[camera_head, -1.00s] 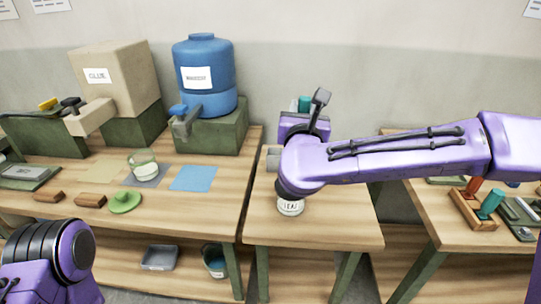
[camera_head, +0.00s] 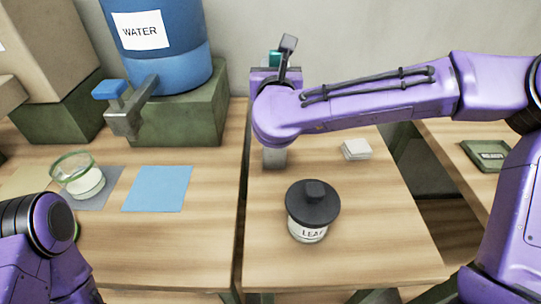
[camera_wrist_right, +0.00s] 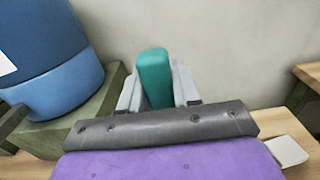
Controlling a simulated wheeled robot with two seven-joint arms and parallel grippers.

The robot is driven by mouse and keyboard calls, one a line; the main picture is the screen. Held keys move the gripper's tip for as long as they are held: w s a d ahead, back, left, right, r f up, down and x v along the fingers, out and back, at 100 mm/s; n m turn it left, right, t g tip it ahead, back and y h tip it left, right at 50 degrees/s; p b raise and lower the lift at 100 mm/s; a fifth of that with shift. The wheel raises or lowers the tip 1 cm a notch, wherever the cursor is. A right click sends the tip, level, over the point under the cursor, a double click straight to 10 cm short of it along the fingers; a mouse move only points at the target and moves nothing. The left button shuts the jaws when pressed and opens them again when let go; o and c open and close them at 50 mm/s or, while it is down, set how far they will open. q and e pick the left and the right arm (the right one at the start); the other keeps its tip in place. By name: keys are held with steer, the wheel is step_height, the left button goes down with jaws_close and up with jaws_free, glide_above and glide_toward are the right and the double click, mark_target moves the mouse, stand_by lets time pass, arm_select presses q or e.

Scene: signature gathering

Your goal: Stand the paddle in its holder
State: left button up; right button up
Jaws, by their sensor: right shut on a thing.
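My right gripper (camera_head: 275,66) is at the back of the middle table, above its top and close to the wall. It is mostly hidden behind my own wrist. In the right wrist view its fingers (camera_wrist_right: 157,88) are shut on a teal, round-edged piece (camera_wrist_right: 154,74), which I take for the paddle's handle. The rest of the paddle is hidden. A small grey block (camera_head: 274,158) shows just below my wrist; I cannot tell whether it is the holder. My left arm shows at the lower left, but its gripper is out of view.
A black-lidded canister (camera_head: 312,205) stands mid-table, with a small white stack (camera_head: 356,149) behind it to the right. The blue water barrel (camera_head: 165,50) on its green stand is left. A gap separates the right table with its green tray (camera_head: 488,155).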

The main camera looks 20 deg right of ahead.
steer(key=f+p, duration=0.1)
steer(key=f, duration=0.8)
steer(key=shift+s+f+p, duration=0.2)
steer(key=shift+f+p, duration=0.1)
steer(key=shift+p, duration=0.05)
steer(key=shift+f+b, duration=0.15)
steer(key=shift+b, duration=0.15)
steer(key=o, duration=1.1)
steer(key=shift+c, duration=0.2)
steer(key=b+v, duration=0.2)
steer(key=v, duration=1)
steer(key=shift+r+b, duration=0.25)
steer(key=shift+b, duration=0.1)
